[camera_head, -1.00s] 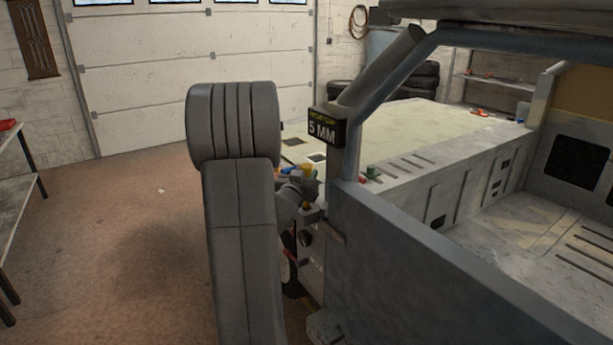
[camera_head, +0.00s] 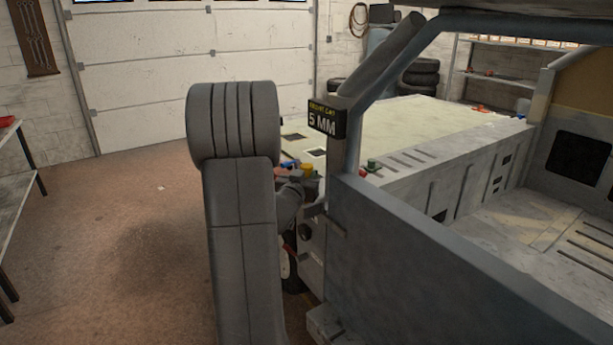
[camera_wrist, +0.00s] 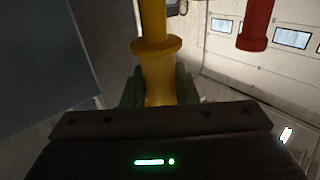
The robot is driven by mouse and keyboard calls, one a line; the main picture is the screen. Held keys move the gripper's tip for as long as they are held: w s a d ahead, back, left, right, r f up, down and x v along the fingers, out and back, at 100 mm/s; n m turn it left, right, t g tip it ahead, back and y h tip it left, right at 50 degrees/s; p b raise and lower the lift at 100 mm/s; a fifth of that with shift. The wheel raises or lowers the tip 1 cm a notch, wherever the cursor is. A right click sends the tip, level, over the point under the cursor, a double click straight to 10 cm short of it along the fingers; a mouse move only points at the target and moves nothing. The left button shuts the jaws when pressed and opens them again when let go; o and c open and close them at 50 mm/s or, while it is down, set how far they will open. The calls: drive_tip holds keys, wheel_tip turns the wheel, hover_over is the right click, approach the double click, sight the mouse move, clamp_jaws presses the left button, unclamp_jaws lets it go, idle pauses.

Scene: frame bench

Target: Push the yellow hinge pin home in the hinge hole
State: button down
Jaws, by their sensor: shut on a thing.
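The yellow hinge pin (camera_wrist: 156,46) stands upright in the middle of the wrist view, a shaft with a wide collar. My gripper (camera_wrist: 158,88) is shut on the part below the collar. The upper end of the pin runs out of the picture. The hinge hole cannot be made out in either view. In the head view a small yellow piece (camera_head: 307,168), perhaps the pin, shows beside the frame post. My arm hides most of my gripper there.
A red pin-like piece (camera_wrist: 257,24) hangs at the upper right of the wrist view. The blue-grey frame post (camera_head: 355,140) and a "5 MM" sign (camera_head: 327,118) stand close to my arm. A pale bench top (camera_head: 430,125) lies behind. The floor at the left is clear.

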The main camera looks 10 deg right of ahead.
drive_tip(key=shift+f+b, duration=1.9)
drive_tip(key=shift+f, duration=0.2)
drive_tip(key=c, duration=1.1)
unclamp_jaws()
drive_tip(key=shift+o, duration=0.2)
drive_tip(key=b+v, duration=0.1)
drive_tip(key=v, duration=1.3)
drive_tip(key=shift+w, duration=0.1)
drive_tip(key=p+x, duration=0.1)
drive_tip(key=x, duration=1.3)
drive_tip(key=shift+r+p, duration=0.3)
drive_tip(key=shift+f, duration=0.1)
